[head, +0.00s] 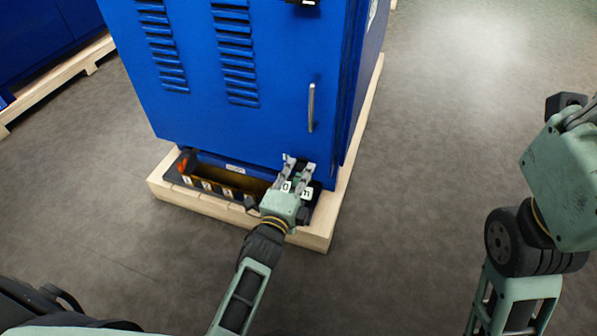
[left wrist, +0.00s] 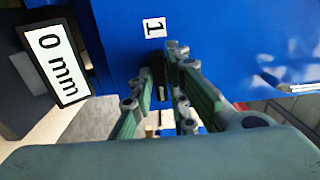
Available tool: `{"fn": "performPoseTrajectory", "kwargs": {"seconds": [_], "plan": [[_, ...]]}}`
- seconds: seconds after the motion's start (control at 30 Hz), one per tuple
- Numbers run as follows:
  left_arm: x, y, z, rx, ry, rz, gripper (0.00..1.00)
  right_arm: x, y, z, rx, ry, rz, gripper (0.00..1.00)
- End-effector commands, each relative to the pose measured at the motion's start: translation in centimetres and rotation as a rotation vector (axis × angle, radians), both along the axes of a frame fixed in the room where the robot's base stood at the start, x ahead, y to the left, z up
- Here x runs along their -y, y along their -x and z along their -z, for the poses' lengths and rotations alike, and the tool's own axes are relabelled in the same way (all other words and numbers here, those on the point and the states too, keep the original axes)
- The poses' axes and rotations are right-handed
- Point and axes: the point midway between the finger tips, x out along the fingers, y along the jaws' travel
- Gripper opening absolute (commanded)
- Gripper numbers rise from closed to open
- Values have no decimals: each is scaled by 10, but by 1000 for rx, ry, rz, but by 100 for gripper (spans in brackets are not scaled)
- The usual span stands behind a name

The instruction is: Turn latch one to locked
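Latch one shows in the left wrist view as a black handle (left wrist: 159,76) on the blue cabinet face, beneath a white label marked 1 (left wrist: 154,27). My left gripper (left wrist: 160,66) has its two fingers spread on either side of this handle; I cannot tell whether they touch it. In the head view my left gripper (head: 298,164) is at the lower right of the cabinet (head: 220,110), fingertips apart and pointing at its base. It hides the latch there. Of my right arm only links show, at the right; its gripper is out of view.
The cabinet stands on a pale wooden pallet (head: 318,238). A dark tray with numbered labels (head: 207,187) lies at its foot. A plate reading 0 mm (left wrist: 57,64) is close to the left gripper. A metal door handle (head: 311,107) is above. Floor to the right is clear.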

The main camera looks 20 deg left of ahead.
Motion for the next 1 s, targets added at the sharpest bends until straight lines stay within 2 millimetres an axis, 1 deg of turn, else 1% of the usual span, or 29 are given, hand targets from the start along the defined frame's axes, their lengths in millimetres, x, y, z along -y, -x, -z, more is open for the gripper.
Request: {"fn": "performPoseTrajectory", "kwargs": {"seconds": [0.03,0.13,0.57,0.73,0.83,1.0], "plan": [[0,0,0,0,0,0,8,0,0,0,0,0,0,0],[0,0,0,0,0,0,0,0,0,0,0,0,0,0],[0,0,-1,-2,27,0,0,1,0,-2,-2,-2,-1,0],[0,0,-2,-6,102,0,0,2,-3,-3,-17,-6,-3,0],[0,0,-3,-8,169,-1,0,2,-12,6,-59,-2,0,0],[-1,0,-4,-13,318,-1,0,3,-18,10,-99,-5,-4,0]]}}
